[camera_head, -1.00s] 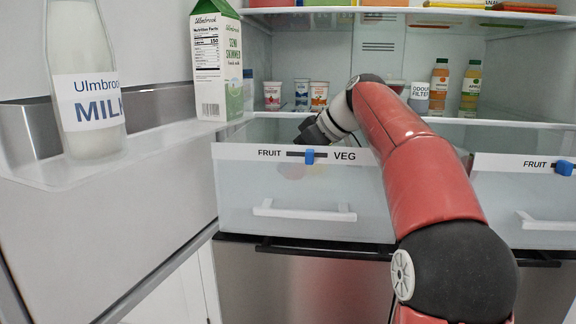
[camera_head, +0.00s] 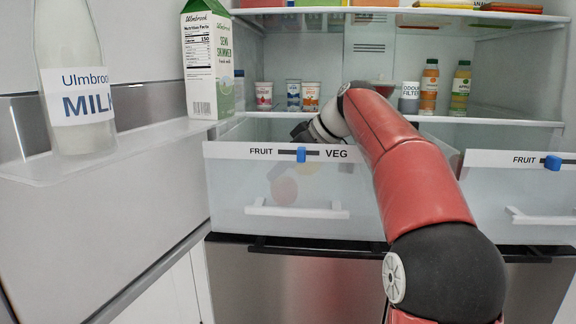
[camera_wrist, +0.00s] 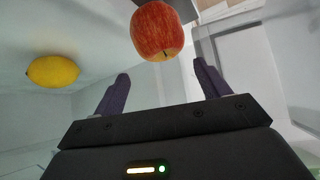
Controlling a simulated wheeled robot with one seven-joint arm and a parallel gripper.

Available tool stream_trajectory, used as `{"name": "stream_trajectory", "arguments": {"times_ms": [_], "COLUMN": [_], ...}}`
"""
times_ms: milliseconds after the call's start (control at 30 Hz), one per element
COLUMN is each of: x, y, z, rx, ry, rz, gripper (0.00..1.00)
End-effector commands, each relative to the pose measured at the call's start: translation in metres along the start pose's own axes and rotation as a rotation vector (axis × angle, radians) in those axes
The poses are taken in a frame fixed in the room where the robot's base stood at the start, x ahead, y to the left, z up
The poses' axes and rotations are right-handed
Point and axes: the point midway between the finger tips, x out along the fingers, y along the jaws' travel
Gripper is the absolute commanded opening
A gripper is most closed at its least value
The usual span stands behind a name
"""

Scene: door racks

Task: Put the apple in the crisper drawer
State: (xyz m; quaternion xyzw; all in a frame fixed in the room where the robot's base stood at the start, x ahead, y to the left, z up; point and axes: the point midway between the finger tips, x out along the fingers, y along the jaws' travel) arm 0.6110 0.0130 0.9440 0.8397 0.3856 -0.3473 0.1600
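The apple (camera_wrist: 157,32), red with yellow streaks, lies just beyond my fingertips in the wrist view, roughly centred between them. My gripper (camera_wrist: 160,75) is open, its two dark fingers wide apart with nothing between them. In the head view, the apple (camera_head: 284,190) shows as a blurred red shape through the frosted front of the left crisper drawer (camera_head: 235,185). That drawer is pulled out, and my arm reaches down into it from above. The fingers are only blurred behind the drawer front.
A lemon (camera_wrist: 53,71) lies to the left of the apple in the wrist view. A second drawer (camera_head: 515,190) is at right. Cups (camera_head: 293,95) and bottles (camera_head: 429,87) stand on the shelf above. A milk bottle (camera_head: 75,75) and carton (camera_head: 207,65) stand in the door rack at left.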

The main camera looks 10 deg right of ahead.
Motion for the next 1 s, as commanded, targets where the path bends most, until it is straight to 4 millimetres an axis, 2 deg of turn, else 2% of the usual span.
{"name": "stream_trajectory", "arguments": {"times_ms": [267,400,433,800,1000], "x": [-0.003,-0.014,-0.018,-0.1,-0.123], "y": [0.0,0.001,0.001,0.001,0.001], "z": [-0.003,-0.012,-0.009,-0.009,-0.009], "rx": [0.0,0.0,0.0,-0.001,0.0], "ry": [0.0,0.0,0.0,0.001,0.001], "rz": [0.0,0.001,0.003,0.004,0.001], "gripper": [0.75,0.75,0.75,0.75,0.75]}}
